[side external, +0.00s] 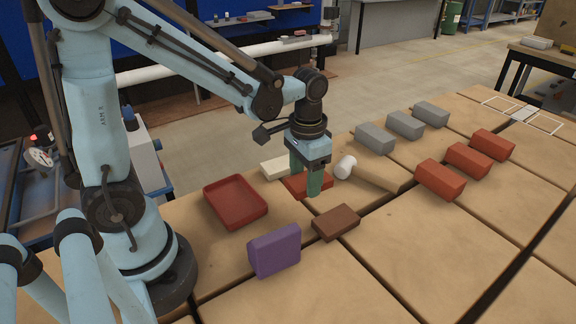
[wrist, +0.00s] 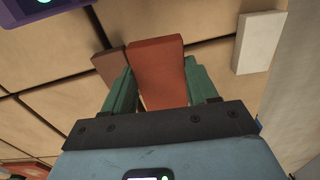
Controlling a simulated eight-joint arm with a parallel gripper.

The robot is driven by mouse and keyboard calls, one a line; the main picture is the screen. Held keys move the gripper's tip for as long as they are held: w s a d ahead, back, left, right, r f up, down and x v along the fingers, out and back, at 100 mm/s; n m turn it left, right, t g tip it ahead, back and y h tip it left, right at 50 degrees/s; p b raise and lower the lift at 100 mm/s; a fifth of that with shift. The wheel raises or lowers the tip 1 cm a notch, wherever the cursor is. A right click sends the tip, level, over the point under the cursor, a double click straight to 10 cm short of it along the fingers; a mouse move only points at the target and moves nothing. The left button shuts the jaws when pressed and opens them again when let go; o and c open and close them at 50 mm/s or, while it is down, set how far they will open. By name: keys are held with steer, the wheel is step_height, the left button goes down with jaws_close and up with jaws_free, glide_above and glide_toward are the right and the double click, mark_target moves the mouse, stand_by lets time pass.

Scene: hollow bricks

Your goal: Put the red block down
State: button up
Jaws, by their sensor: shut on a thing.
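The red block (side external: 296,187) is between the two green fingers of my gripper (side external: 306,182), low over the tan table right of the red tray. In the wrist view the red block (wrist: 157,70) lies lengthwise between the fingers, with my gripper (wrist: 159,68) shut on its sides. Its near end is hidden by the gripper body. I cannot tell whether its underside touches the table.
A red tray (side external: 235,202), purple block (side external: 274,250) and brown block (side external: 336,222) stand nearby. A cream block (side external: 275,168) and a white-headed mallet (side external: 346,167) are close to the gripper. Grey bricks (side external: 405,125) and orange-red bricks (side external: 440,179) stand farther right. The front right table is clear.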

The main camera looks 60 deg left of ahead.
steer(key=s+d+r, duration=0.3)
steer(key=d+r, duration=0.1)
steer(key=d, duration=0.3)
steer(key=s+a+r+n, duration=0.25)
steer(key=s+n, duration=0.65)
steer(key=n, duration=1)
glide_above(237, 205)
step_height(237, 205, down, 8)
steer(key=shift+r, duration=0.2)
steer(key=shift+f, duration=2)
steer(key=shift+f, duration=0.15)
steer(key=o, duration=0.9)
